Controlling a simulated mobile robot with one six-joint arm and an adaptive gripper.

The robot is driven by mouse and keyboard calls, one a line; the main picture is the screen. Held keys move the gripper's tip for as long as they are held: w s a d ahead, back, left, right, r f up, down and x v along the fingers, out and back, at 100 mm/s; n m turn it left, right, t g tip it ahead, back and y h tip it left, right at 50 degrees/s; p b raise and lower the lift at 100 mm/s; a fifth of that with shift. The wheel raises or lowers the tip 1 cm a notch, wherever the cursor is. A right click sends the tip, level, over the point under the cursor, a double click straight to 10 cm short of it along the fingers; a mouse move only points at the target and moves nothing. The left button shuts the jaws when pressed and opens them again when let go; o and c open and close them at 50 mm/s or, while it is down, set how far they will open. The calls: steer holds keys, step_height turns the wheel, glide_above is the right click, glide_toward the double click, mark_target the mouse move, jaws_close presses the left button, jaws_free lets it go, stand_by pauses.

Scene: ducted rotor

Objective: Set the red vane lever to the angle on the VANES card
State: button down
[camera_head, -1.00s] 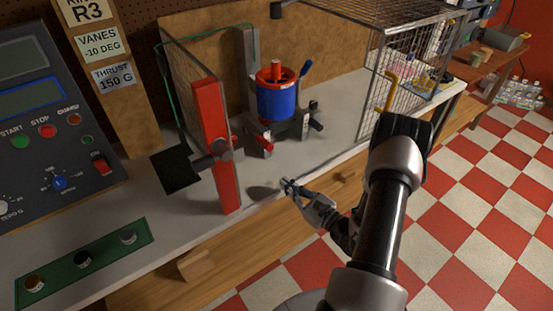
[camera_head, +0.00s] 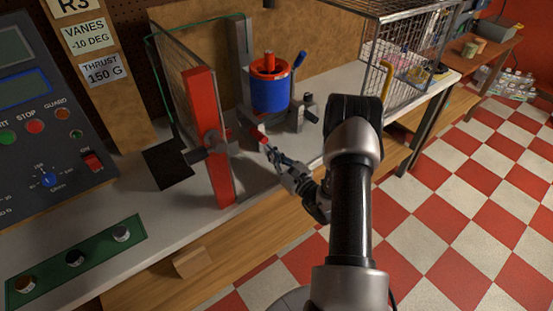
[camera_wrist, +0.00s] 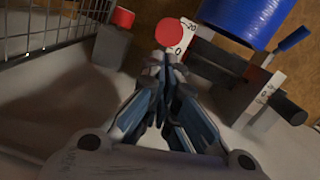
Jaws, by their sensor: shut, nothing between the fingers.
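The VANES card (camera_head: 87,38) on the wooden post reads -10 DEG. The red vane lever (camera_wrist: 169,32) shows its round red end in the wrist view, in front of a white scale (camera_wrist: 188,32) with 20 and 0 marks; its exact angle cannot be read. The lever sits low, below the blue duct (camera_head: 270,94), which also fills the top of the wrist view (camera_wrist: 245,18). My gripper (camera_wrist: 160,58) is shut and empty, its tips just below the red end in the wrist view. Whether they touch it I cannot tell. In the head view my gripper (camera_head: 267,150) is beside the lever.
A red guard post (camera_head: 208,140) with mesh stands left of my gripper. A blue-handled lever (camera_head: 299,58) and a black knob (camera_head: 310,99) are right of the duct. A wire cage (camera_head: 410,60) stands further right.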

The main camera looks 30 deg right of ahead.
steer(key=shift+r+p, duration=0.8)
steer(key=shift+r, duration=0.05)
steer(key=shift+a+f, duration=0.1)
